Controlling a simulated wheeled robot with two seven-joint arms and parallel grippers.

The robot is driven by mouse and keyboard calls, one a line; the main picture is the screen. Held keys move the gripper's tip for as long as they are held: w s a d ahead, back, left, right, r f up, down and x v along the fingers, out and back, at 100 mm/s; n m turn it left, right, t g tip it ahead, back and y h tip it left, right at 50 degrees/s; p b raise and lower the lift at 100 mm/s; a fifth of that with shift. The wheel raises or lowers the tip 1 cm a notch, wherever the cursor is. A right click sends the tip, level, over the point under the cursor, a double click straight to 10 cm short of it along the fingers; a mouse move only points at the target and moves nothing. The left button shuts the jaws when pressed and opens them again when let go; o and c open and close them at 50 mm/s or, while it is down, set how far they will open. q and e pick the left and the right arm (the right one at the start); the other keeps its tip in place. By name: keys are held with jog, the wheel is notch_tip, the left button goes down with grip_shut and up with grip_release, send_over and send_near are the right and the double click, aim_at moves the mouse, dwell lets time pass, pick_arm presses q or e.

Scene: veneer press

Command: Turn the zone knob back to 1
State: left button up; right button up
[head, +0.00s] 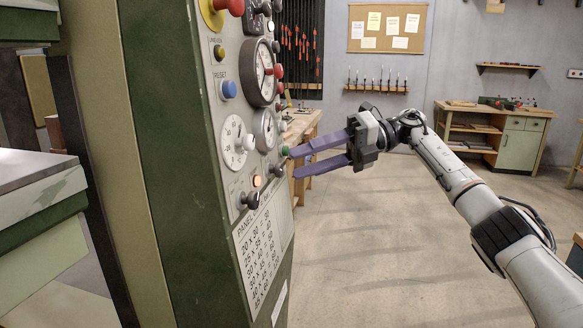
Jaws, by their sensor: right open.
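The press control panel (222,112) faces right on the green and cream press column. A dark knob with a light lever (250,200) sits low on the panel beside a lit orange lamp (257,181). A second dark knob (278,171) sits just right of that lamp. I cannot read which is the zone knob or its number. My right gripper (296,163) is open and empty, its two purple fingers pointing left at the panel. The fingertips are close to the second knob and a green button (285,151); contact cannot be told. My left gripper is not in view.
Above are a white dial (235,142), round gauges (262,72), a blue reset button (228,89) and a red stop button (233,7). A size chart (262,245) hangs below. A workbench (303,127) stands behind my fingers. The floor to the right is clear.

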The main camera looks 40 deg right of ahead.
jog(key=v, duration=0.6)
jog(key=shift+d, duration=0.2)
jog(key=shift+s, duration=0.15)
